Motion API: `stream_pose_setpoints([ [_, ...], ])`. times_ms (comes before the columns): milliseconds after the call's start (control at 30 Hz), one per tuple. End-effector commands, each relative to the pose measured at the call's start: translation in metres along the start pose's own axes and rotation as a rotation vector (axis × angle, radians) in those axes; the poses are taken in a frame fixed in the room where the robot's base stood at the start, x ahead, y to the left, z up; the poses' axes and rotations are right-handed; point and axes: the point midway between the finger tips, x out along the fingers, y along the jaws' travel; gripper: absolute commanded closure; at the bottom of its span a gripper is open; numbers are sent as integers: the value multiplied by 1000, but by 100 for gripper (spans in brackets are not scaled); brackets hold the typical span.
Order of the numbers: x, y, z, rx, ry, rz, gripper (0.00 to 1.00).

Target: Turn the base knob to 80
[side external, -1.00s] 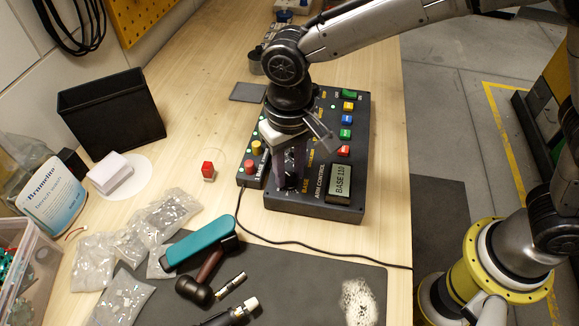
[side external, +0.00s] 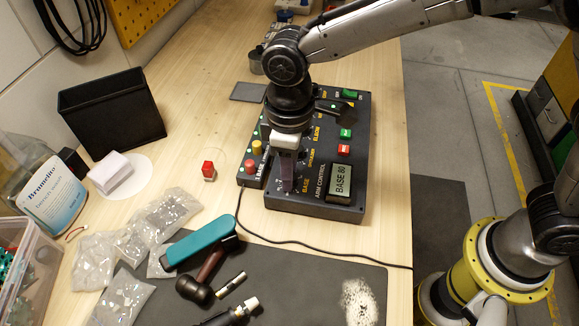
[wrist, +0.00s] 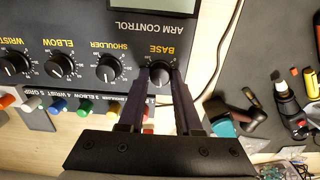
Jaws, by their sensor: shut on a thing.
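The arm control box (side external: 318,204) is black and sits on the wooden bench in the side external view. Its small display (side external: 340,182) reads BASE 80. The base knob (wrist: 160,72) shows in the wrist view as a black knob between my fingertips, at the end of the knob row, below the BASE label. My gripper (wrist: 161,76) is shut on the base knob, one finger on each side. In the side external view my gripper (side external: 287,188) reaches down to the panel and hides the base knob.
Shoulder knob (wrist: 109,68), elbow knob (wrist: 60,65) and wrist knob (wrist: 14,63) stand beside the base knob. A narrow strip with coloured buttons (side external: 250,168) lies along the box. A red button block (side external: 208,170), parts bags (side external: 170,208) and a teal tool (side external: 200,240) lie nearby.

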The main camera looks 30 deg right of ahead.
Motion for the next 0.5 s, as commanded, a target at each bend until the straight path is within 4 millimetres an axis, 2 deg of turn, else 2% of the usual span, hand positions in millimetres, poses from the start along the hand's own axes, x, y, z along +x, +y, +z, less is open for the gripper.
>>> stream_pose_setpoints([
  [500, -2, 0, 0, -72, 3, 0, 100],
])
